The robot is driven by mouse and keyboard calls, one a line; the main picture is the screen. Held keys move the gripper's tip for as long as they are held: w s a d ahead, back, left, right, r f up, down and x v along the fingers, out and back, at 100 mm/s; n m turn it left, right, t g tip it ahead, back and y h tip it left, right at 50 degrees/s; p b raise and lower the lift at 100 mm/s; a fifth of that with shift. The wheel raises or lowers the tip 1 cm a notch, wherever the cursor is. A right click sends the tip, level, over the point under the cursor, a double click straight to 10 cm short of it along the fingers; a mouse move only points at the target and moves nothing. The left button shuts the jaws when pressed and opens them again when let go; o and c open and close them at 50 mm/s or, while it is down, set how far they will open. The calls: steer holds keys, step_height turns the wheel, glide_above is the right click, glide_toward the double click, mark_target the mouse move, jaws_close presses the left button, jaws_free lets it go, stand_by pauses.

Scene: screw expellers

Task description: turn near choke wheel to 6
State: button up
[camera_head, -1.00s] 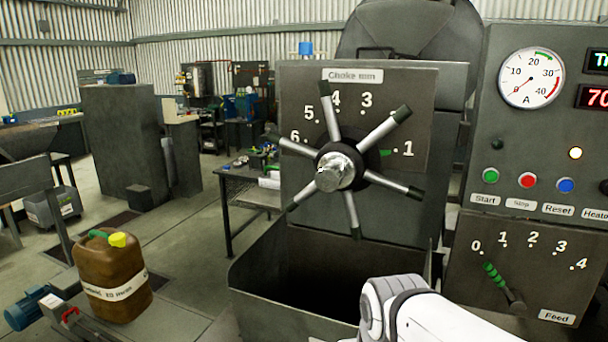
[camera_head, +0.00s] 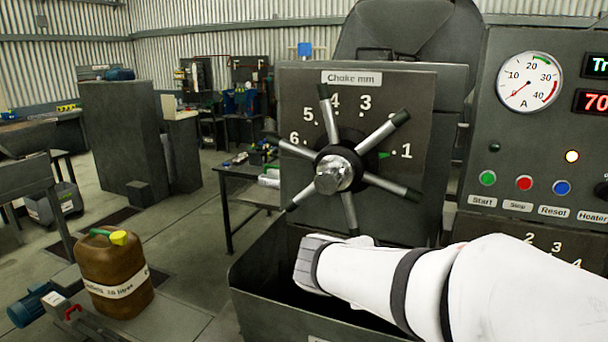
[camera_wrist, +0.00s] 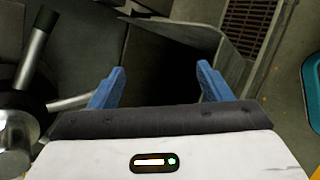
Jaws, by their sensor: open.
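The choke wheel (camera_head: 333,174) has a silver hub and several spokes with black tips, on a dark panel labelled Choke mm (camera_head: 352,77). Its green pointer (camera_head: 384,155) is just left of the 1 mark (camera_head: 405,151). The 6 mark (camera_head: 295,138) is on the left of the dial; a spoke covers where 2 would be. In the wrist view the wheel (camera_wrist: 15,135) is at the left edge. My gripper (camera_wrist: 160,85) has its blue fingers spread with nothing between them, to the side of the wheel. In the head view my white arm is below the wheel; the fingers are hidden.
A dark open bin (camera_head: 262,272) lies below the wheel. A control panel (camera_head: 518,130) with gauge, buttons and a partly hidden Feed dial stands on the right. A brown canister (camera_head: 112,275) stands at the lower left.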

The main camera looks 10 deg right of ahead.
mark_target(326, 183)
steer(key=w+a+r+n+t, duration=0.3)
steer(key=w+r+n, duration=0.1)
steer(key=w+a+r+n+t+p, duration=0.1)
steer(key=w+a+r+n+t, duration=0.2)
steer(key=w+a+r+n, duration=0.1)
steer(key=w+a+r+n+t, duration=0.3)
steer(key=w+r+n, duration=0.1)
steer(key=shift+a+r+n, duration=0.15)
steer(key=shift+a+n, duration=0.1)
steer(key=shift+n, duration=0.05)
steer(key=p+x, duration=0.2)
steer(key=x, duration=0.5)
steer(key=shift+w+d+r, duration=0.1)
steer(key=shift+w+d, duration=0.05)
steer(key=shift+w, duration=0.2)
steer(key=shift+c, duration=0.2)
steer(key=c, duration=1.3)
steer(key=shift+c, duration=0.2)
